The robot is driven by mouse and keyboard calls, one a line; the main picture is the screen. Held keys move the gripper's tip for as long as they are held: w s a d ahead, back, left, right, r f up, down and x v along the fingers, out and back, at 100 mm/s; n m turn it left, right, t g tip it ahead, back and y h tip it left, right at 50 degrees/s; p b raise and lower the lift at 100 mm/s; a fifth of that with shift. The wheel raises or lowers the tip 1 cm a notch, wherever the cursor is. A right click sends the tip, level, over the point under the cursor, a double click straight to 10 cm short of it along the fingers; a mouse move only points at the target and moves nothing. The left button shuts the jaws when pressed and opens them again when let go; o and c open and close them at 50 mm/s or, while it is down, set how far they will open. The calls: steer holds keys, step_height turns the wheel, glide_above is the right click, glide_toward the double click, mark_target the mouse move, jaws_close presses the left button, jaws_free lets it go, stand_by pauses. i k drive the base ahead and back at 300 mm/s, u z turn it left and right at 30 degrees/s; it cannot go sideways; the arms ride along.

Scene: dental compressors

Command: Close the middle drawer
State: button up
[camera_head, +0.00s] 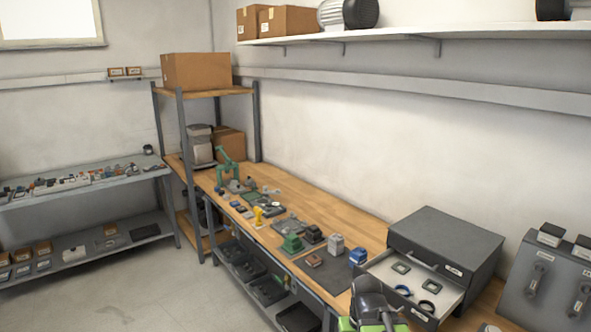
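A dark grey drawer cabinet (448,238) stands on the right part of the wooden workbench. One drawer (391,290) is pulled out toward the front left, below a shut upper drawer with a handle (420,258). The open drawer holds rings and square gaskets. Whether a further drawer lies beneath it is hidden. My gripper (372,302), dark grey with green parts, is at the bottom edge, in front of the open drawer's left side and overlapping it in the picture. Its fingertips are not clear, and I cannot tell whether it touches the drawer.
The workbench (340,218) carries several small parts and machines left of the cabinet. A grey panel unit with handles (548,285) stands close on the cabinet's right. A wall shelf (400,35) runs above. Open floor (200,295) lies left of the bench.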

mark_target(452, 294)
steer(key=u, duration=4.9)
steer(key=i, duration=0.15)
steer(key=z, duration=2.1)
steer(key=k, duration=0.9)
steer(key=z, duration=1.15)
steer(key=i, duration=0.5)
steer(key=u, duration=0.15)
